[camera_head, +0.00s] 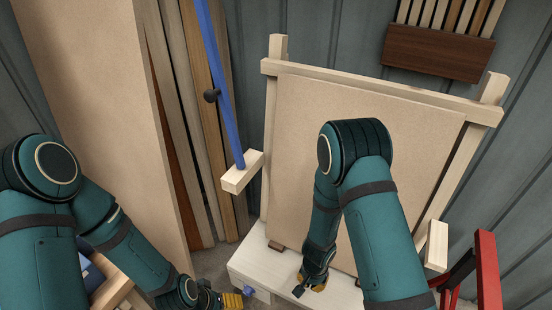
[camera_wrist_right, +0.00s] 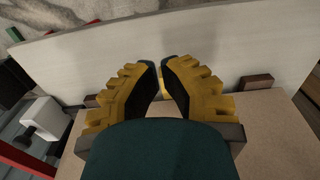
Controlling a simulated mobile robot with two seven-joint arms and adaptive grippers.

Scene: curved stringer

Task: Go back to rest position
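My left gripper (camera_head: 232,300) is low in the head view, its yellow fingers just left of a small blue piece (camera_head: 249,291) by the front of a pale board. I cannot tell whether they touch. My right gripper (camera_head: 316,283) is pointed down near the pale board (camera_head: 345,289), partly hidden by my right arm. In the right wrist view its yellow fingers (camera_wrist_right: 162,72) lean toward each other with a narrow gap. Small teal and yellow bits show in that gap; whether they are held is unclear.
A tan panel (camera_head: 420,150) in a wooden frame (camera_head: 385,93) stands behind my right arm. A blue bar (camera_head: 219,80) with a wooden block (camera_head: 243,172) is left of it. A large board (camera_head: 90,90) and planks stand left. A red frame (camera_head: 487,270) is lower right.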

